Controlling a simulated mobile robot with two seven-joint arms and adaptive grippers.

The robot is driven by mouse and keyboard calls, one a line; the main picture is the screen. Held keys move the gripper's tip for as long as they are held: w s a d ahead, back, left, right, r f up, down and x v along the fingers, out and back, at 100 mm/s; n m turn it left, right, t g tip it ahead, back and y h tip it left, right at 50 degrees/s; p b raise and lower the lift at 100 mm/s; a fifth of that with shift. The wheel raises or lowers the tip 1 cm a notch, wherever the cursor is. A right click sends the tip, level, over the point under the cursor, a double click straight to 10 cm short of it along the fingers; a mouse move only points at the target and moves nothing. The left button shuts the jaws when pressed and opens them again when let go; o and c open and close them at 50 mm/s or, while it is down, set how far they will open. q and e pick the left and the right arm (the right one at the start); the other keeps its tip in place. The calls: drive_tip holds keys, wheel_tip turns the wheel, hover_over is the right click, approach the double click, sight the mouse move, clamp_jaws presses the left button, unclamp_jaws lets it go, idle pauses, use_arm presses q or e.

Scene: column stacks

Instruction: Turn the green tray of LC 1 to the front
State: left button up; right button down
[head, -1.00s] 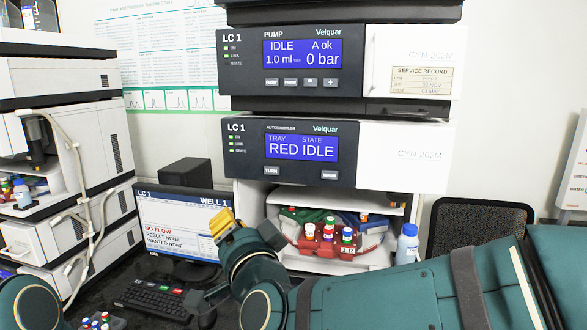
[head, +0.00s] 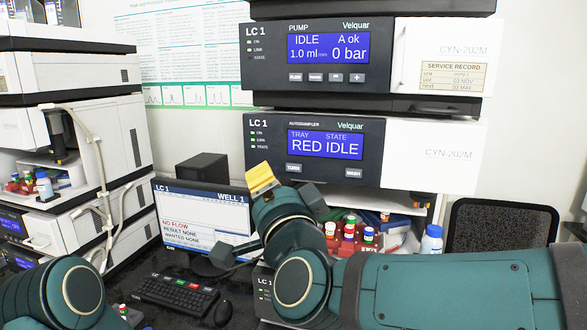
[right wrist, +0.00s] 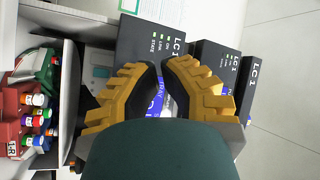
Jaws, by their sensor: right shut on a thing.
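The LC 1 autosampler panel (head: 315,150) reads TRAY RED and STATE IDLE. Its TURN button (head: 294,168) is at the panel's lower left. In the bay below, the red tray (head: 350,246) with several capped vials faces front. The green tray (right wrist: 44,68) shows behind it in the right wrist view; in the head view my arm hides it. My right gripper (head: 262,180) is just left of and below the TURN button. In the right wrist view its yellow fingers (right wrist: 160,68) are close together, and what they hold cannot be made out. My left gripper is out of view.
The LC 1 monitor (head: 205,215) and keyboard (head: 175,295) stand at left of the bay. A white bottle with a blue cap (head: 431,241) stands at its right. The pump (head: 330,55) is above. Another instrument stack (head: 90,130) is at the far left.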

approach(278, 156)
drive_tip(key=w+a+r, duration=0.1)
drive_tip(key=w+a, duration=0.2)
drive_tip(key=shift+w+d+r+b, duration=0.15)
drive_tip(key=shift+w+d+b, duration=0.1)
drive_tip(key=shift+w+b, duration=0.35)
drive_tip(key=c, duration=1.7)
unclamp_jaws()
clamp_jaws()
drive_tip(key=shift+w+d+b, duration=0.1)
drive_tip(key=shift+w+b, duration=0.2)
drive_tip(key=shift+b, duration=0.05)
drive_tip(key=shift+w, duration=0.1)
drive_tip(key=shift+w+d+b, duration=0.15)
drive_tip(key=shift+w+b, duration=0.15)
drive_tip(key=shift+w, duration=0.05)
drive_tip(key=shift+s+a, duration=0.25)
drive_tip(key=shift+s, duration=0.55)
